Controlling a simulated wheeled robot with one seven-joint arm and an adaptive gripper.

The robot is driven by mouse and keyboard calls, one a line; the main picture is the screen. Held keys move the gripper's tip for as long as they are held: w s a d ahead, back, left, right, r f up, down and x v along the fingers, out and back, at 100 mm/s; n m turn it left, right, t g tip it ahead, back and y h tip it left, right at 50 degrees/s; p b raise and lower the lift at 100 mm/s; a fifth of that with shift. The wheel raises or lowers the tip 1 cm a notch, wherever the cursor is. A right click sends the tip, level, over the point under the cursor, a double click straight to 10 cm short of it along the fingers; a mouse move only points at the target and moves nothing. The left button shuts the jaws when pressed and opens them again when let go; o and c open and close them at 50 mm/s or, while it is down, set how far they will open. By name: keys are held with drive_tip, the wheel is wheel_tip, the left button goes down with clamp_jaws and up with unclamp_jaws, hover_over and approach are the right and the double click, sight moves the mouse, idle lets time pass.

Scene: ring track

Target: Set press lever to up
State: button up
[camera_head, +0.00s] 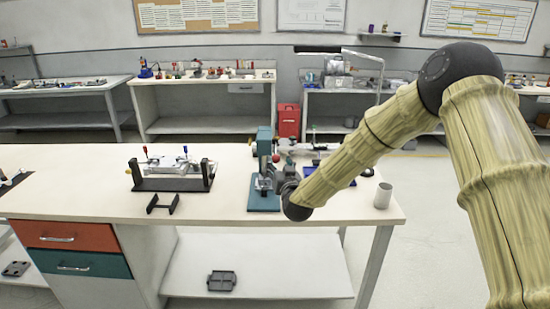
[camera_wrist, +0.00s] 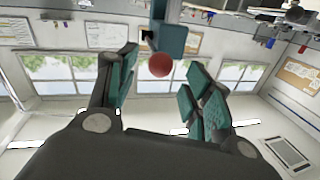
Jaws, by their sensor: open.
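The teal press (camera_head: 264,150) stands upright on its flat base plate near the front edge of the white bench. The lever's red ball knob (camera_wrist: 160,65) shows in the wrist view between my finger pads, in front of the teal press body (camera_wrist: 170,40). My gripper (camera_wrist: 163,75) is open, with one finger on each side of the knob and visible gaps. In the head view my gripper (camera_head: 284,180) is at the right side of the press, partly hidden by my wrist. The lever's shaft and its angle cannot be made out.
A black fixture with clamps (camera_head: 172,182) and a small black bracket (camera_head: 163,204) lie left of the press. Other tools sit behind my forearm. The bench's left front is mostly clear.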

sight(277, 161)
drive_tip(key=shift+p+x, duration=0.5)
drive_tip(key=shift+x, duration=2.05)
clamp_jaws()
